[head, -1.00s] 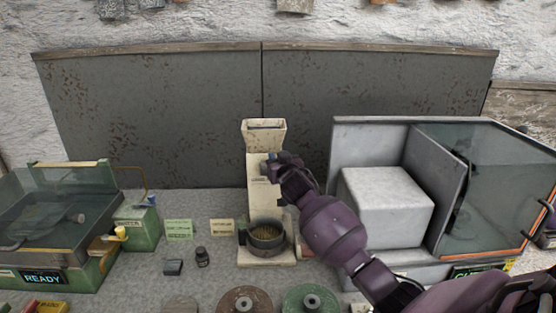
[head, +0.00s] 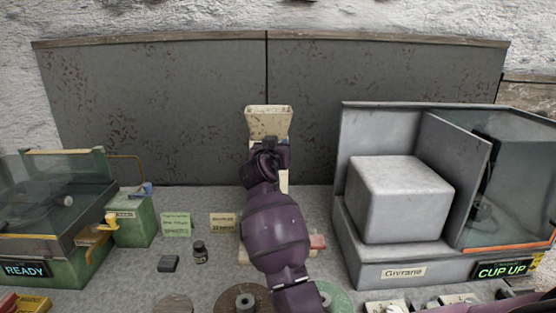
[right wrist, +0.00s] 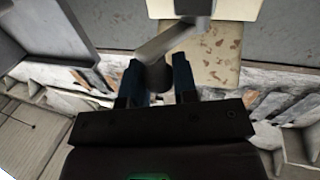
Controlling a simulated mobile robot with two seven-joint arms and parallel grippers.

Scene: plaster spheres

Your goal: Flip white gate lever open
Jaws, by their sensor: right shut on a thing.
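A cream hopper (head: 269,121) tops a narrow dispenser stand at the middle of the bench, against the dark back panel. My right gripper (head: 267,152) is just below the hopper, in front of the stand, and my arm hides most of the stand and the bowl at its foot. In the right wrist view, a pale grey lever bar (right wrist: 172,40) runs down to a rounded end between the blue fingers of my right gripper (right wrist: 157,82), which is shut on it. The lever is hidden in the head view. My left gripper is not in view.
A grey cabinet (head: 375,265) with a pale block (head: 398,200) and a "CUP UP" display stands on the right. A green machine (head: 60,270) reading "READY" is on the left.

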